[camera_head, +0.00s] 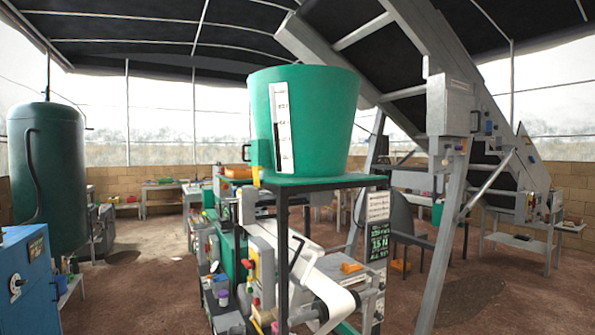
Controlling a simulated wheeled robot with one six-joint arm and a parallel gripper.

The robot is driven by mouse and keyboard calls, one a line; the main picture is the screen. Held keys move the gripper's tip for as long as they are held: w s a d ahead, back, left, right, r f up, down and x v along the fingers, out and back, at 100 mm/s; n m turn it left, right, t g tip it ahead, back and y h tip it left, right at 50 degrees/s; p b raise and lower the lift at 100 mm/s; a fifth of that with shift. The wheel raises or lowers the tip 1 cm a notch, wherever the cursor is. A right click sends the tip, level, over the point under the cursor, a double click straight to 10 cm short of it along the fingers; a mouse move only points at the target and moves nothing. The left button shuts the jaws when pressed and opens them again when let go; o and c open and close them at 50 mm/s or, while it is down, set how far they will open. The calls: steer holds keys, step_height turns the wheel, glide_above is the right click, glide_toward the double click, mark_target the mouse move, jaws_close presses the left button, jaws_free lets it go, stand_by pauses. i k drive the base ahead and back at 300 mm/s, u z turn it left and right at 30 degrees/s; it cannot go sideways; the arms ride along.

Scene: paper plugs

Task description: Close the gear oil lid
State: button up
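I cannot make out a gear oil lid for certain in the head view. A large green tub (325,115) with a white level gauge (282,127) stands on a dark green stand (315,181) in the middle. Below it is a machine with a white paper strip (318,283), a grey box with red and yellow knobs (250,266), and a small purple-topped container (223,297) low on its left side. Any lid there is too small to tell. My gripper is not in view.
A tall green tank (45,175) and a blue cabinet (24,280) stand at the left. A big inclined conveyor (440,75) on grey legs fills the right. Benches line the brick wall (575,180). Brown floor (140,290) is open between the cabinet and the machine.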

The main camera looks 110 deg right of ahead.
mark_target(255, 169)
steer(key=z, duration=2.7)
steer(key=i, duration=2.1)
steer(key=z, duration=1.35)
